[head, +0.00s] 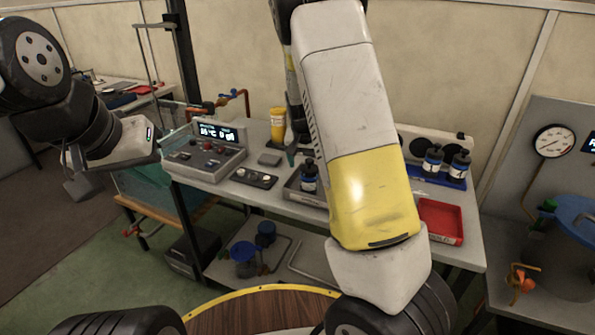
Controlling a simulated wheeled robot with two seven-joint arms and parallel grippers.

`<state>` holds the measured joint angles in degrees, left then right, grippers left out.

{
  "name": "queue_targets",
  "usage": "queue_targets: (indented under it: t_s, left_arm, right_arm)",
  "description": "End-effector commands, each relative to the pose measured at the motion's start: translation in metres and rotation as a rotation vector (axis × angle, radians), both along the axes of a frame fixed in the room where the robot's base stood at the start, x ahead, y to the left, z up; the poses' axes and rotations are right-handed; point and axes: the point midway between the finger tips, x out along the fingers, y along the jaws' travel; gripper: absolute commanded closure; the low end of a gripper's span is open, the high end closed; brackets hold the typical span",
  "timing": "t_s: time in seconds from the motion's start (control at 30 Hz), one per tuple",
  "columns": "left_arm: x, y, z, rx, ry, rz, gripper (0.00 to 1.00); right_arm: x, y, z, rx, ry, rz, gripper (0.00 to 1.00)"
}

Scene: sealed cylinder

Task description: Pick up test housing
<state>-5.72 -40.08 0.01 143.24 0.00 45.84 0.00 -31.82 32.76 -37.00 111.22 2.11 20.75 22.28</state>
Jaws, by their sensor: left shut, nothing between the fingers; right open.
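Three dark bottle-like cylinders with blue-and-white labels show in the head view; I cannot tell which is the test housing. One cylinder (309,178) stands in a grey tray (291,190) at the middle of the bench. A second cylinder (432,160) and a third cylinder (460,165) stand on a blue tray (443,180) to the right. My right gripper (291,155) is open, partly hidden behind my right arm, and appears close above and left of the cylinder in the grey tray. My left gripper (77,189) is shut and empty at the far left, away from the bench.
On the bench (215,187) stand a control box (204,150) with a lit display, a yellow bottle (278,127) and a red tray (441,221). A blue-lidded vessel (570,245) and a gauge (553,141) are at right.

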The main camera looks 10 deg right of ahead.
Motion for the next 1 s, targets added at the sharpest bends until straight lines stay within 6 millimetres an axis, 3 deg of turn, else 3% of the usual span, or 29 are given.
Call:
queue_targets:
  t_s: [0.3,0.6,1.0]
  left_arm:
    - [0.000,0.000,0.000,0.000,0.000,0.000,1.00]
    - [0.000,0.000,0.000,0.000,0.000,0.000,1.00]
    - [0.000,0.000,0.000,0.000,0.000,0.000,1.00]
  right_arm:
    - [0.013,-0.009,-0.041,0.001,0.001,-0.001,0.19]
    - [0.016,-0.009,-0.046,0.001,-0.001,0.002,0.19]
    - [0.016,-0.009,-0.046,0.001,-0.001,0.002,0.96]
